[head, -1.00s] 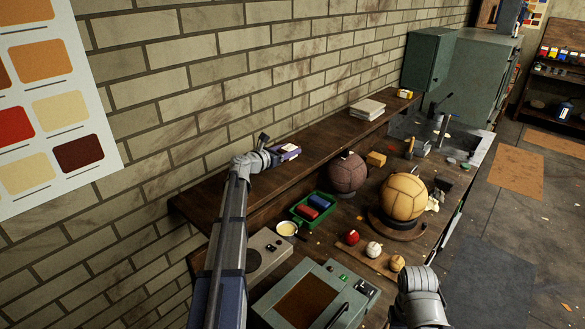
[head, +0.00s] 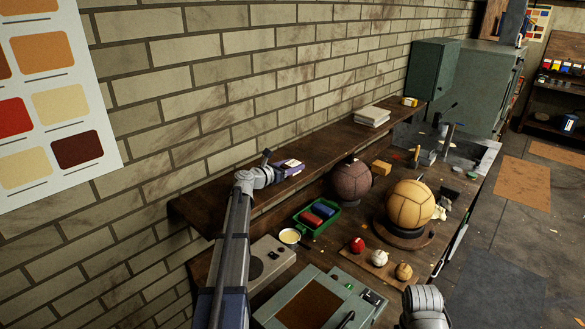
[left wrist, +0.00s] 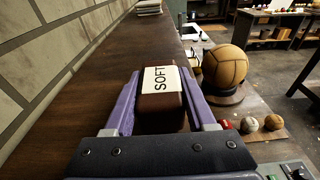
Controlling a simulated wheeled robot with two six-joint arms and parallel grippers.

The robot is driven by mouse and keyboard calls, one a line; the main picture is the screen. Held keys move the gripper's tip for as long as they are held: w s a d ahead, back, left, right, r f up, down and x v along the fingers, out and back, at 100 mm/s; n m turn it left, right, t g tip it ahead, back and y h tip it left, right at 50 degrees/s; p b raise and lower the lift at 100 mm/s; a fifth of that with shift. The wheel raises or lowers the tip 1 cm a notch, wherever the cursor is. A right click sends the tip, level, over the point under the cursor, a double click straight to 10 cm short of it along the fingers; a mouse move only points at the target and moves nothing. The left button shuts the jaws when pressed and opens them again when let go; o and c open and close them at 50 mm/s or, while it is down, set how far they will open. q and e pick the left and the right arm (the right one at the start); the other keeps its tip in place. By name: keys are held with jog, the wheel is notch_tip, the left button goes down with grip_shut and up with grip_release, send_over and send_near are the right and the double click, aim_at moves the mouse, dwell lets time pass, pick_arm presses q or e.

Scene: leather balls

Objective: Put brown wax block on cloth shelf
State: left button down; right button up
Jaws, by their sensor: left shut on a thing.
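The brown wax block (left wrist: 160,108) carries a white label reading "SOFT" and lies between the purple fingers of my left gripper (left wrist: 158,88), which is shut on it. In the head view my left gripper (head: 290,166) is at the long wooden wall shelf (head: 325,140), toward its near end. I cannot tell whether the block touches the shelf board. A stack of pale folded cloths (head: 371,116) lies farther along the shelf. Only a grey part of my right arm shows at the lower right; its fingers are out of view.
Below the shelf, the bench holds a brown ball (head: 352,181), a tan ball (head: 409,204) on a stand, a green tray (head: 317,215) and several small balls. The shelf between gripper and cloths is bare.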

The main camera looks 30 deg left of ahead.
pick_arm(q)
jog(key=c, duration=0.7)
grip_release()
jog(key=shift+f, duration=0.2)
jog(key=o, duration=0.5)
jog(key=shift+r, duration=0.1)
jog(key=shift+r, duration=0.25)
jog(key=p+v, duration=0.2)
jog(key=v, duration=1)
jog(key=shift+f, duration=0.15)
